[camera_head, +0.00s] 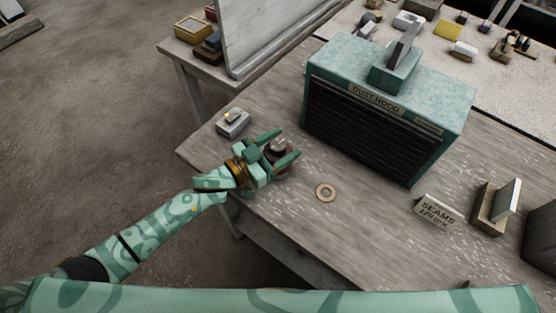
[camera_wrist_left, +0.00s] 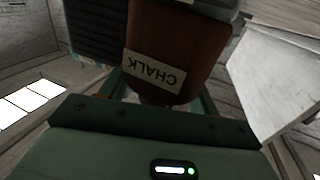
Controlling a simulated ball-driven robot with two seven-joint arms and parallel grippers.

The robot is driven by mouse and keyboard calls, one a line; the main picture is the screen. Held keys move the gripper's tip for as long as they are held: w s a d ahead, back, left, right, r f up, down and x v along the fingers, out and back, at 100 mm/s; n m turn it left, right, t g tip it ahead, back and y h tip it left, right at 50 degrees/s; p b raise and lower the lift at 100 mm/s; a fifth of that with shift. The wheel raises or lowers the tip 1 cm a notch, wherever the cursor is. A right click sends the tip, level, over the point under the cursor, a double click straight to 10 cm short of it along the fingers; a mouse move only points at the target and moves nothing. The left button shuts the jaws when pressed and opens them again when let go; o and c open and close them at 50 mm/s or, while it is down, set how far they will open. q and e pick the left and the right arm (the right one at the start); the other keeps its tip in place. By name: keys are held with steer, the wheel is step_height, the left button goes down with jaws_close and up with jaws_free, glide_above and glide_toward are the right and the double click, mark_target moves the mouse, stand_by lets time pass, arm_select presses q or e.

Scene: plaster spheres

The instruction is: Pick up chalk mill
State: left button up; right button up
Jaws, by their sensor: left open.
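The chalk mill (camera_head: 279,148) stands on the grey worktable near its left edge, small and dark brown with a pale grey top in the head view. In the left wrist view it is a large brown body (camera_wrist_left: 205,50) with an upside-down CHALK label. My left gripper (camera_head: 288,144) is open, with one green finger on each side of the mill. I cannot tell whether the fingers touch it. The gripper hides part of the mill in the head view. My right gripper is not in view.
A teal dust hood box (camera_head: 385,110) stands behind and right of the mill. A small grey block (camera_head: 233,123) sits just left of it. The table between ring and sign is clear.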

arm_select(q)
steer(key=shift+w+d, duration=0.35)
steer(key=shift+d, duration=0.1)
steer(key=shift+c, duration=0.2)
jaws_close()
steer(key=shift+r, duration=0.15)
